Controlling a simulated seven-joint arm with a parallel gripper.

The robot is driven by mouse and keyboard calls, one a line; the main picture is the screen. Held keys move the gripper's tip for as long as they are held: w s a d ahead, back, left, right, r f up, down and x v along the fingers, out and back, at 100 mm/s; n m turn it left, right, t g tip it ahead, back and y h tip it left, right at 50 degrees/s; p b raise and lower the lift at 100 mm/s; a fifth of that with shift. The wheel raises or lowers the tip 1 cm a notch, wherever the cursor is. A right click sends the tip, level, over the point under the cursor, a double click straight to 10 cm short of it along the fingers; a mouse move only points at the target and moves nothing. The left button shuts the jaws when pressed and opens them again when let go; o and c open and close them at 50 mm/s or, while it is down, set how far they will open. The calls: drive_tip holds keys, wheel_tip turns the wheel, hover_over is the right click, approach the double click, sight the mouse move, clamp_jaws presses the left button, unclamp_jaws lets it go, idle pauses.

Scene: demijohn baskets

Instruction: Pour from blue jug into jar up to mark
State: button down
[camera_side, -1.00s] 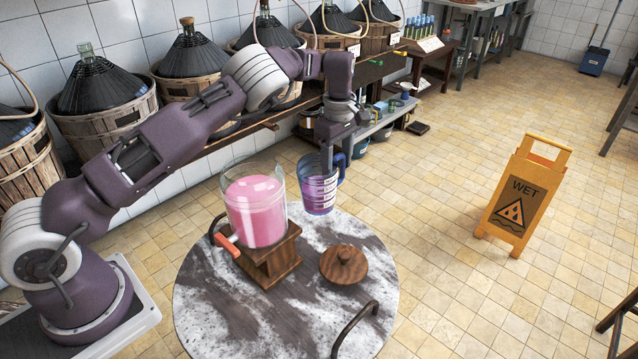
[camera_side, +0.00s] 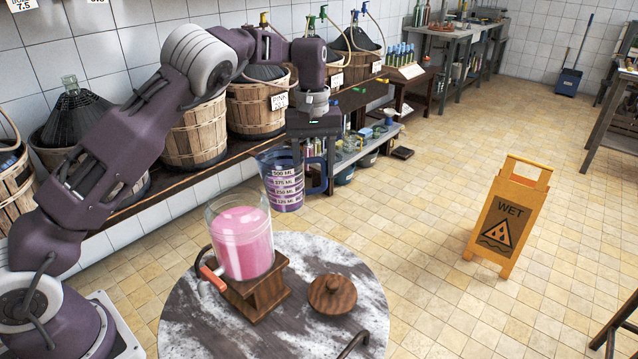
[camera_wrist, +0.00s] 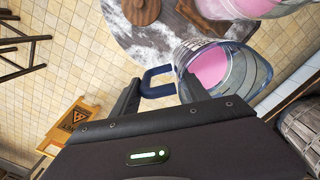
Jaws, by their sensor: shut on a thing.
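The blue see-through jug (camera_side: 288,190) hangs upright in the air in the side view, above and a little right of the jar. Its white scale bands show, with pinkish-purple liquid inside. My gripper (camera_wrist: 160,92) is shut on its blue handle (camera_wrist: 158,72) in the wrist view. There, the pink liquid shows through the jug's open mouth (camera_wrist: 222,68). The glass jar (camera_side: 240,240) holds pink liquid with clear glass above it. It stands on a wooden stand (camera_side: 258,297) on the round table. No fill mark on the jar can be made out.
A wooden lid (camera_side: 333,295) lies on the round table (camera_side: 195,330), right of the stand. A red-orange handle (camera_side: 213,278) sticks out beside the jar. Demijohn baskets (camera_side: 193,135) line the shelf behind. A yellow wet-floor sign (camera_side: 508,218) stands on open floor at right.

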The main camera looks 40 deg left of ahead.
drive_tip(key=s+d+r+m, duration=0.2)
drive_tip(key=s+r+m, duration=0.4)
drive_tip(key=r+m, duration=0.25)
drive_tip(key=s+d+r+h, duration=0.2)
drive_tip(key=s+d+h, duration=0.2)
drive_tip(key=s+h, duration=0.1)
drive_tip(key=s+d+r+t+h, duration=0.1)
drive_tip(key=s+d+r+h, duration=0.1)
drive_tip(key=s, duration=0.5)
drive_tip(key=d+h, duration=0.1)
drive_tip(key=h, duration=0.1)
drive_tip(key=shift+s+d+r+h, duration=0.2)
drive_tip(key=shift+d+h, duration=0.15)
drive_tip(key=shift+h, duration=0.05)
idle(0.5)
